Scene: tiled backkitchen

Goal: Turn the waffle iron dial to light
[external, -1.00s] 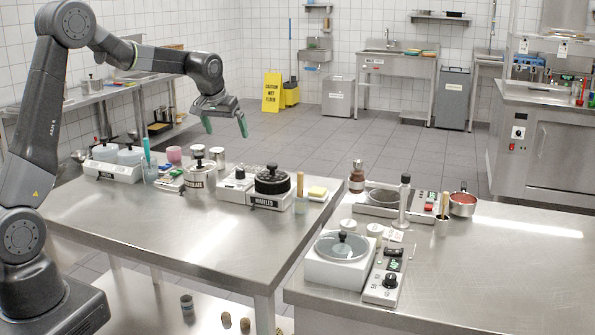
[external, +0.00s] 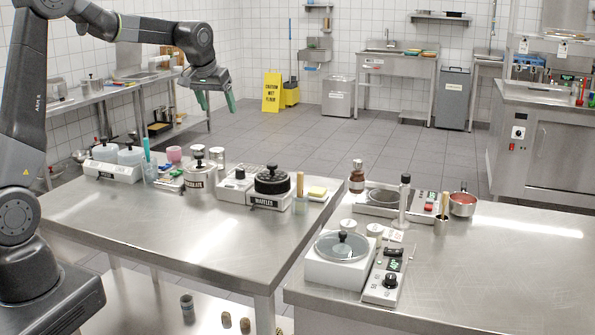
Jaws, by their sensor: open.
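The waffle iron (external: 271,182) stands on the far right part of the left steel table, its round black lid shut and its white base labelled WAFFLES. A small pale control box (external: 235,185) with a dark knob on top adjoins it on the left. The knob's setting is too small to read. My gripper (external: 217,101) hangs in the air above and left of the waffle iron. Its two green-tipped fingers point down, apart, with nothing between them.
The left table's front (external: 165,232) is clear.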

